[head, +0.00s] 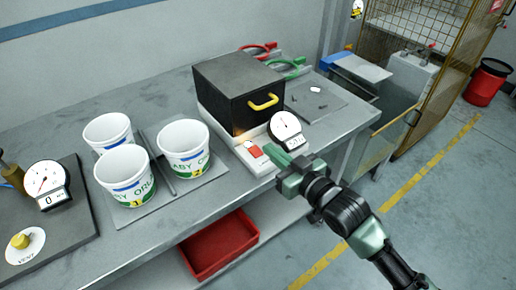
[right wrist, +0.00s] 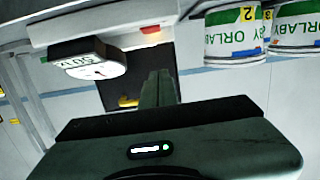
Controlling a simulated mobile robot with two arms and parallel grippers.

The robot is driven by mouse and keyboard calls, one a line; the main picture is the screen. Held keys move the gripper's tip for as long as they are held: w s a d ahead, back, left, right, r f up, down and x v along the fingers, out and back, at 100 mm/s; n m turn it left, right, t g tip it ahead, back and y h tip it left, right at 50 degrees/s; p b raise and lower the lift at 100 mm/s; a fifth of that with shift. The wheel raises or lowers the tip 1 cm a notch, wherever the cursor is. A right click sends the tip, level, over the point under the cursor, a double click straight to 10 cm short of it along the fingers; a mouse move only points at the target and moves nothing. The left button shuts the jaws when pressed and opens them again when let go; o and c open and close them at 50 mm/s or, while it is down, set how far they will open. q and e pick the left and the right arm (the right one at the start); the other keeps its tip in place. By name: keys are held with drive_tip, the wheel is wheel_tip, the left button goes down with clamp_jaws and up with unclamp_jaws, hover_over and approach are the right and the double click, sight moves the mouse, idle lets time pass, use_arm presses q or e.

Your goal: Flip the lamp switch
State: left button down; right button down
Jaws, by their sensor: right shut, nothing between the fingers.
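A black box (head: 236,92) with a yellow handle (head: 263,102) stands on a white base (head: 239,146) on the bench. A red rocker switch (head: 255,152) sits on the base's front, beside a small glowing yellowish lamp (head: 247,143). My right gripper (head: 272,149) is shut and empty, its fingertips just right of the red switch; I cannot tell whether they touch it. In the right wrist view, the picture is upside down: the red switch (right wrist: 151,29) shows beyond the shut fingers (right wrist: 158,88). My left gripper is not in view.
A round dial gauge (head: 286,126) stands on the base right of the switch, close to my fingers. Several white tubs (head: 185,140) stand to the left. Another gauge (head: 46,183) and a yellow knob (head: 20,241) sit farther left. A red bin (head: 220,245) is below the bench.

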hover_over(258, 156)
drive_tip(key=shift+s+f+p, duration=0.1)
drive_tip(key=shift+f+p, duration=0.1)
drive_tip(key=shift+p, duration=0.2)
wheel_tip(258, 156, down, 3)
drive_tip(key=shift+r, duration=0.15)
drive_tip(key=shift+f, duration=0.75)
drive_tip(key=shift+p, duration=0.3)
